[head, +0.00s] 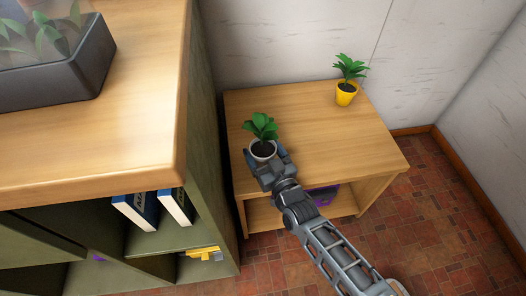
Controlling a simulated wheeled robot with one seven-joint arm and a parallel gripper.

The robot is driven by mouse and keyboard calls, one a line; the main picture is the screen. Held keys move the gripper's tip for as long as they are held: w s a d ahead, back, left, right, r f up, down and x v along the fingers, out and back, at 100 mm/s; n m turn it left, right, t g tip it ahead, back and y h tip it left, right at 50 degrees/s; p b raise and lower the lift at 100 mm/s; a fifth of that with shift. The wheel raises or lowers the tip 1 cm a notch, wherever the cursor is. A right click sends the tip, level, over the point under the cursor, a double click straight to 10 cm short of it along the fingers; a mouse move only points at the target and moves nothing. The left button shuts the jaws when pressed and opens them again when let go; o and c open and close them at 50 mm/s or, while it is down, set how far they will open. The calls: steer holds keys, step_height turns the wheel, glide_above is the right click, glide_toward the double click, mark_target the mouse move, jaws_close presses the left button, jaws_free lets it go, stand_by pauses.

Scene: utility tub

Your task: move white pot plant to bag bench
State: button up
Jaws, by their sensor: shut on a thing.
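The white pot plant (262,149) is a small white pot with dark soil and green leaves. It is upright at the left front part of the wooden bench (310,132). My gripper (268,165) is shut on the white pot, with fingers at its sides and near edge. The pot's lower part is hidden by the gripper, so I cannot tell whether it touches the bench top or is just above it.
A yellow pot plant (346,92) stands at the bench's back right. A purple item (322,195) is on the bench's lower shelf. A taller shelf unit (150,120) with a dark glass-topped planter (70,75) and books (150,210) rises close on the left. The bench's middle and right are clear.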

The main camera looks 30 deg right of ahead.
steer(key=shift+f, duration=0.15)
steer(key=o, duration=1.1)
steer(key=shift+o, duration=0.2)
steer(key=shift+r, duration=0.3)
steer(key=s+p, duration=0.2)
steer(key=s, duration=1)
steer(key=shift+a+f, duration=0.15)
steer(key=shift+a, duration=0.1)
